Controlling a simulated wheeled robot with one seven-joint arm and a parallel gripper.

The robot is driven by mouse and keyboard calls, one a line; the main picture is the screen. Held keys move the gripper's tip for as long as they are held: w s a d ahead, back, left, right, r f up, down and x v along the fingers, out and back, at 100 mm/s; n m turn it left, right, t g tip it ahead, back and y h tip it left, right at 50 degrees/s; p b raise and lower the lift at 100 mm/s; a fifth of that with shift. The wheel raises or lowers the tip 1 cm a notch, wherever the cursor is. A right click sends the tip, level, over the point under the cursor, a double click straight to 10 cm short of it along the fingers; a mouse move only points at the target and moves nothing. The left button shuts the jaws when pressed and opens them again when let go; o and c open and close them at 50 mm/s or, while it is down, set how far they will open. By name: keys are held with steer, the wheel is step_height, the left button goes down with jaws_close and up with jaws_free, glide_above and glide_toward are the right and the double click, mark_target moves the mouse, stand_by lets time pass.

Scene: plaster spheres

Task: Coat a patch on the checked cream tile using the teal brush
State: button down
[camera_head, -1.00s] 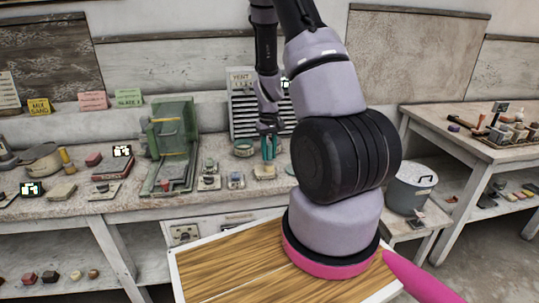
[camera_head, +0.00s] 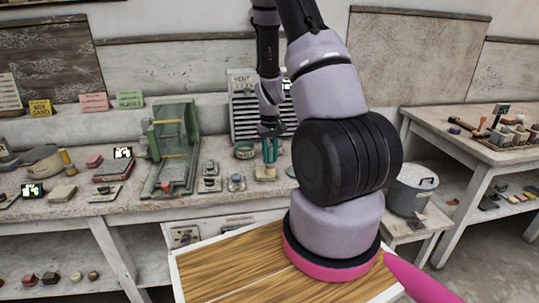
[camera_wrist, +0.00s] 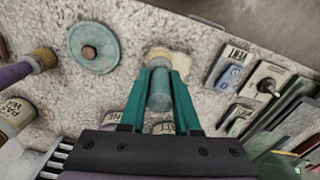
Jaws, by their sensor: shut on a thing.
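My gripper (camera_wrist: 160,84) has teal fingers, shut on the teal brush (camera_wrist: 160,100), whose round teal handle shows between them in the wrist view. In the head view my gripper (camera_head: 269,150) is over the back bench, pointing down. A small cream block (camera_wrist: 168,60) lies at the fingertips in the wrist view; it also shows just under the gripper in the head view (camera_head: 264,174). The fingers partly cover it. I cannot tell whether it is touched by the brush, and no checked pattern is clear on it. The brush's tip is hidden.
A round teal lid (camera_wrist: 93,46) and a purple-handled brush (camera_wrist: 40,60) lie to the left in the wrist view. Small panels with knobs (camera_wrist: 264,86) are to the right. A green machine (camera_head: 172,150) stands left of my gripper, a vent box (camera_head: 245,105) behind it.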

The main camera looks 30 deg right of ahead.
steer(key=shift+s+a, duration=0.25)
steer(key=shift+s, duration=0.55)
steer(key=shift+w, duration=0.2)
steer(key=shift+w+d, duration=0.3)
steer(key=shift+w, duration=0.55)
steer(key=shift+w+d, duration=0.25)
steer(key=shift+w, duration=0.55)
steer(key=shift+s+a+r, duration=0.3)
steer(key=shift+s+r, duration=0.4)
steer(key=shift+s, duration=0.2)
